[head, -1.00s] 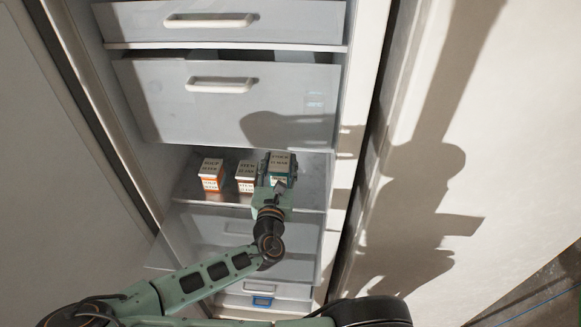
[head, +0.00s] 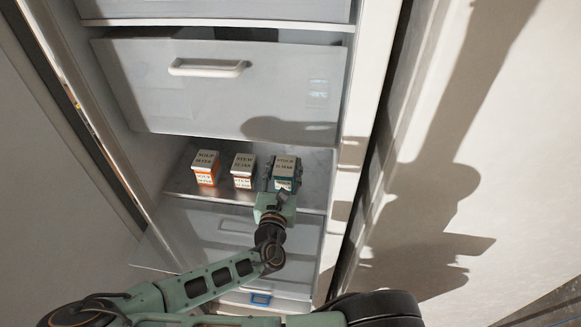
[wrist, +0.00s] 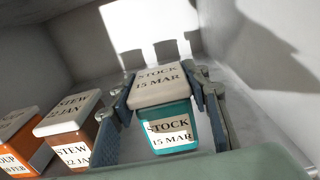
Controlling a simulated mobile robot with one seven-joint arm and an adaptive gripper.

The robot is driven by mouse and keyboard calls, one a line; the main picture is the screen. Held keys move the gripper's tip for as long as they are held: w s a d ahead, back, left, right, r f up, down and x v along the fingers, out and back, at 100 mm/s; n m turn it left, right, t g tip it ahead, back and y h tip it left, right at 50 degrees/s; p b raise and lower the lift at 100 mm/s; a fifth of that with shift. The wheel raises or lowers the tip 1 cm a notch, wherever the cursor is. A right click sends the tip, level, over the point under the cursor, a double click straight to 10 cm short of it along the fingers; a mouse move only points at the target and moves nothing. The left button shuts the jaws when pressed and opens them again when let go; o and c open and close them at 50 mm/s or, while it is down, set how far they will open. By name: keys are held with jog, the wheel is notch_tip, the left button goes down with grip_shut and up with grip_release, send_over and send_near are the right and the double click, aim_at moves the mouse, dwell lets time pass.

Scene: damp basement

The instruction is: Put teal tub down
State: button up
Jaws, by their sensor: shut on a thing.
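The teal tub (head: 284,170) has a white lid and reads "STOCK 15 MAR"; it also shows in the wrist view (wrist: 172,128). My gripper (head: 281,186) is shut on it, with one finger on each side in the wrist view (wrist: 164,100). The tub is upright at the right of a freezer shelf (head: 221,191). I cannot tell whether its base touches the shelf.
An orange tub (head: 205,168) marked "SOUP" and a brown-orange tub (head: 243,170) marked "STEW" stand to the left on the same shelf. A drawer front (head: 220,95) is above, and a clear drawer front (head: 235,245) is below. The shelf behind the tubs looks clear.

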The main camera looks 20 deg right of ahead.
jog(key=shift+f, duration=0.25)
jog(key=shift+f, duration=0.15)
jog(key=o, duration=1.5)
jog(key=shift+o, duration=0.2)
jog(key=shift+r, duration=0.2)
jog(key=b+v, duration=0.3)
jog(key=v, duration=0.8)
jog(key=shift+a+f, duration=0.15)
jog(key=shift+s+a, duration=0.1)
jog(key=shift+s, duration=0.4)
